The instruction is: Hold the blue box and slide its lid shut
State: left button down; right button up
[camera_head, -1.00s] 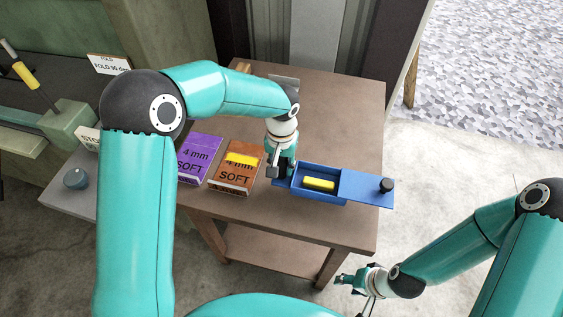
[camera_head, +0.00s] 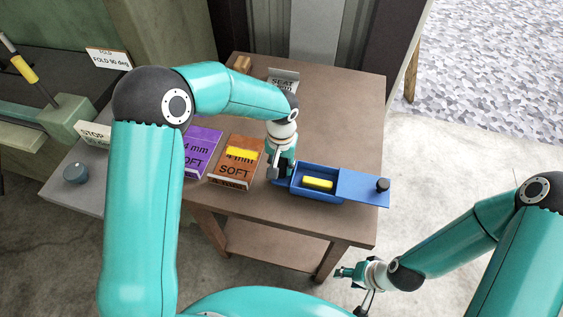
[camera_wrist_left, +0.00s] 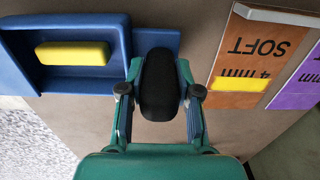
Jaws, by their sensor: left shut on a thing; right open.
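The blue box (camera_head: 321,197) stands on the brown table with a yellow block (camera_head: 318,183) inside. Its blue lid (camera_head: 358,187) is slid out to the right, with a black knob (camera_head: 382,185) at its far end, so the left part of the box is uncovered. My left gripper (camera_head: 280,172) is shut on the left end of the box. The box and yellow block (camera_wrist_left: 72,53) also show in the left wrist view, where my left gripper (camera_wrist_left: 159,90) hides part of the box's end. My right gripper (camera_head: 346,274) is open and empty, low in front of the table's right side.
A purple card (camera_head: 203,150) and an orange card (camera_head: 237,160) marked SOFT lie left of the box. A grey surface with a round knob (camera_head: 76,173) is at the left.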

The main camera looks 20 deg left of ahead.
pick_arm(q)
jog(key=shift+f, duration=0.8)
dwell(1.2)
